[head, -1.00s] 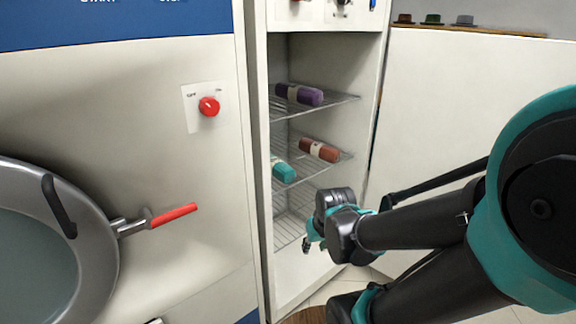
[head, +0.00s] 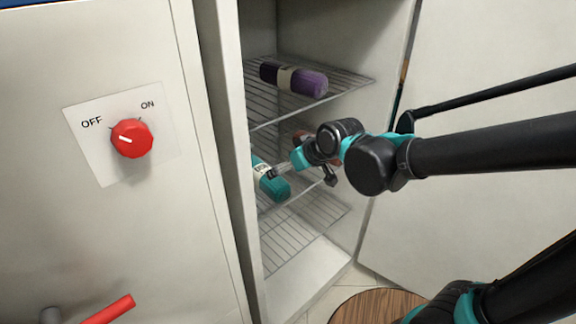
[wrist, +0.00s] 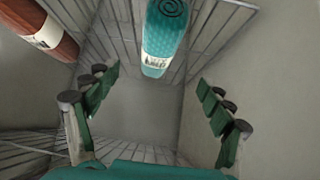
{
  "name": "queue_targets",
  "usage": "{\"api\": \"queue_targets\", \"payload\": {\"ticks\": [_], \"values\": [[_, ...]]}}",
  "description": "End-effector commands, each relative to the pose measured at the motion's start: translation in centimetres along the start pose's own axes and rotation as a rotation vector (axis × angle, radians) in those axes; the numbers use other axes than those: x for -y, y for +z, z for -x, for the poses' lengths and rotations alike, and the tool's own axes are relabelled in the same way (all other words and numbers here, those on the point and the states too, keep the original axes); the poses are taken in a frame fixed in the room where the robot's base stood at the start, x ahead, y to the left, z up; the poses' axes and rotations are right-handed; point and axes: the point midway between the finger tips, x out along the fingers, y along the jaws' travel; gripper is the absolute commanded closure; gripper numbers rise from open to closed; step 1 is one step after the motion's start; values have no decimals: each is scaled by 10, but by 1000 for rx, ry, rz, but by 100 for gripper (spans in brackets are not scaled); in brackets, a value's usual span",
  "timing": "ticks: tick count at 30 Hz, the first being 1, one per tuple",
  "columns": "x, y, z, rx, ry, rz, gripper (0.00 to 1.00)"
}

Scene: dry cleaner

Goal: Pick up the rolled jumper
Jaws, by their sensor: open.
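Three rolled garments with pale bands lie on wire shelves in an open cabinet; I cannot tell which is the jumper. A purple roll (head: 294,80) lies on the upper shelf. A teal roll (head: 272,183) lies on the shelf below; it also shows at the top middle of the wrist view (wrist: 165,35). A reddish-brown roll (wrist: 42,25) is at the wrist view's upper left, mostly hidden behind my arm in the head view. My gripper (head: 279,172) is inside the cabinet by the teal roll. Its fingers (wrist: 152,82) are spread and empty, with the teal roll ahead between them.
The upper wire shelf (head: 345,82) is above my gripper and a lower wire shelf (head: 300,228) is below. The cabinet's left wall edge (head: 236,180) is close to the teal roll. A panel with a red knob (head: 131,138) stands at the left.

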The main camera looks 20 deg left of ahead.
Motion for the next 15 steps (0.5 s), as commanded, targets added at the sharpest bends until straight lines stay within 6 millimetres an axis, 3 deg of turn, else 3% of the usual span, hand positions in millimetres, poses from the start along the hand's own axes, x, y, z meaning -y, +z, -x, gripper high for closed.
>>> {"api": "queue_targets", "payload": {"ticks": [5,15], "values": [[4,-4,-11,-5,-7,7,19],[4,-3,-53,-4,-6,4,19]]}}
